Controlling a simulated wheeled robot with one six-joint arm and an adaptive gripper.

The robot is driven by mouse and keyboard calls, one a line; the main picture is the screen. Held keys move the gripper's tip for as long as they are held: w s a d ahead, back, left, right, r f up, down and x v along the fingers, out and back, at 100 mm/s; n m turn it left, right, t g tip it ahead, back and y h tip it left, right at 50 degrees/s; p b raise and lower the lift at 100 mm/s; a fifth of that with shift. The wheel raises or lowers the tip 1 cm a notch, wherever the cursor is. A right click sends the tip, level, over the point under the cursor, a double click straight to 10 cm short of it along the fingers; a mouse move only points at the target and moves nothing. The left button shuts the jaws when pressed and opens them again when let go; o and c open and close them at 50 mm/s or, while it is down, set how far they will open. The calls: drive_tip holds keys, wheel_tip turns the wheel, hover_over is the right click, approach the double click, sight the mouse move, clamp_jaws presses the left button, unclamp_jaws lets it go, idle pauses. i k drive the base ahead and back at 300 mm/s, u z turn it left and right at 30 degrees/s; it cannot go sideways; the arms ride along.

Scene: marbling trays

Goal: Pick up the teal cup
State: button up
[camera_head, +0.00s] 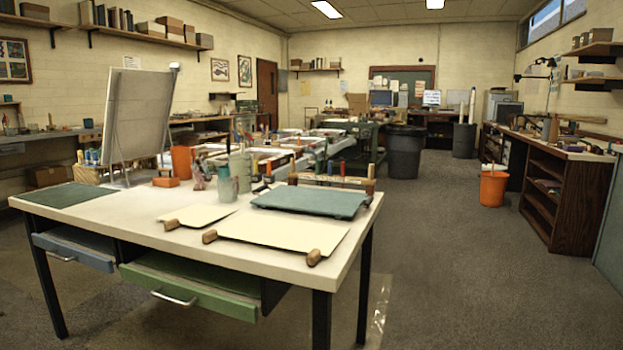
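A small teal cup (227,190) stands upright on the white-topped table (112,222), a little left of the table's middle. A taller grey-green container (241,172) stands close behind it to the right. I cannot tell whether the two touch. Something narrow rises at the teal cup's top, too small to make out. My gripper is not in view.
Bottles (198,176) stand left of the cup, with an orange container (182,160) behind them. Cream sheets (270,234) and a dark teal slab (308,203) lie to the right. A large board (140,112) stands at the back left. Floor (450,270) right of the table is clear.

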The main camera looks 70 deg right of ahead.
sight(223, 170)
drive_tip(key=z, duration=0.35)
drive_tip(key=i, duration=1.85)
drive_tip(key=z, duration=1.6)
